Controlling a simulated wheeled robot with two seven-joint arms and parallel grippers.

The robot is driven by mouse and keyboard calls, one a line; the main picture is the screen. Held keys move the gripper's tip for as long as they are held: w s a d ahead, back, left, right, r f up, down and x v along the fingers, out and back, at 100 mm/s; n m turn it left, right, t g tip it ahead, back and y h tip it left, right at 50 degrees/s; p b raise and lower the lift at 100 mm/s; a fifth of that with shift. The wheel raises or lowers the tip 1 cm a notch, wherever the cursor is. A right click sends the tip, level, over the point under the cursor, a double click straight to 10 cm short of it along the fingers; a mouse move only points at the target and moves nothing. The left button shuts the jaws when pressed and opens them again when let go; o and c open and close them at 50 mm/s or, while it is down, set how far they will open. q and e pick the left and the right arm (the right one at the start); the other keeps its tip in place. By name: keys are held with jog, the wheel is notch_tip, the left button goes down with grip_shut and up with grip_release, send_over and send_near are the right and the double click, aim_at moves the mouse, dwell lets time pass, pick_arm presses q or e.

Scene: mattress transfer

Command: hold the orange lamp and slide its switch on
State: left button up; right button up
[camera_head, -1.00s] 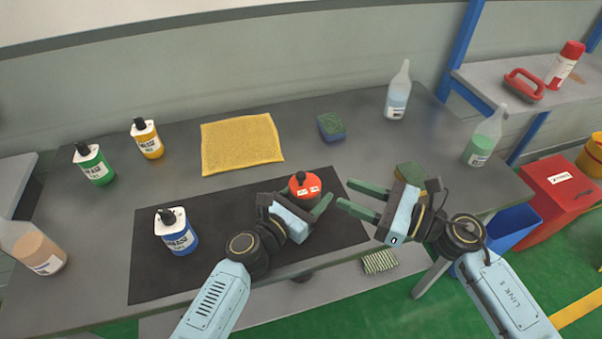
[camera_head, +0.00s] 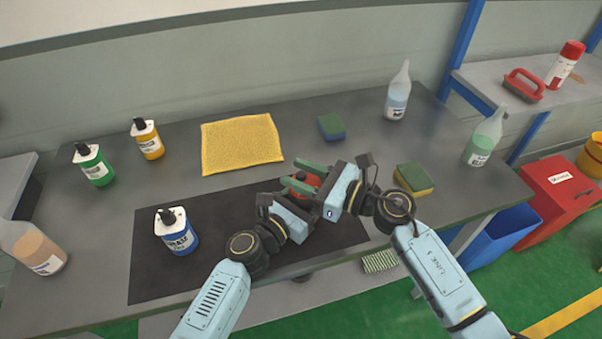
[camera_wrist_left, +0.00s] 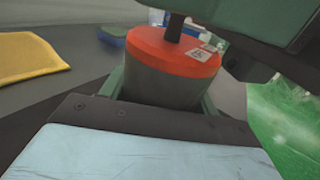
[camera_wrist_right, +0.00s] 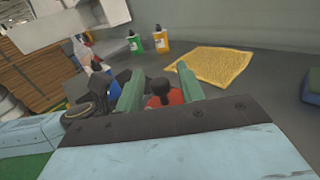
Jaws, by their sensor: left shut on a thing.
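The orange lamp (camera_head: 308,179) stands on the black mat (camera_head: 220,264), mostly covered by my grippers in the head view. In the left wrist view it has an orange top (camera_wrist_left: 172,48), a dark grey body and a black post. My left gripper (camera_head: 297,203) is shut around the lamp's body, a green finger on each side. My right gripper (camera_head: 303,177) is open over the lamp's top. In the right wrist view its two green fingers stand apart on either side of the lamp's black post (camera_wrist_right: 158,87). Whether they touch it cannot be told.
Green (camera_head: 95,165) and yellow (camera_head: 148,140) bottles and a yellow cloth (camera_head: 241,145) lie behind. Sponges (camera_head: 331,127) (camera_head: 414,179) and clear bottles (camera_head: 397,93) (camera_head: 482,138) are to the right.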

grip_shut()
jog(key=shift+d, duration=0.15)
jog(key=shift+w+d, duration=0.2)
jog(key=shift+d, duration=0.3)
jog(key=shift+w+d, duration=0.2)
jog(key=shift+d, duration=0.3)
grip_release()
jog(key=shift+s, duration=0.1)
jog(key=v, duration=1.2)
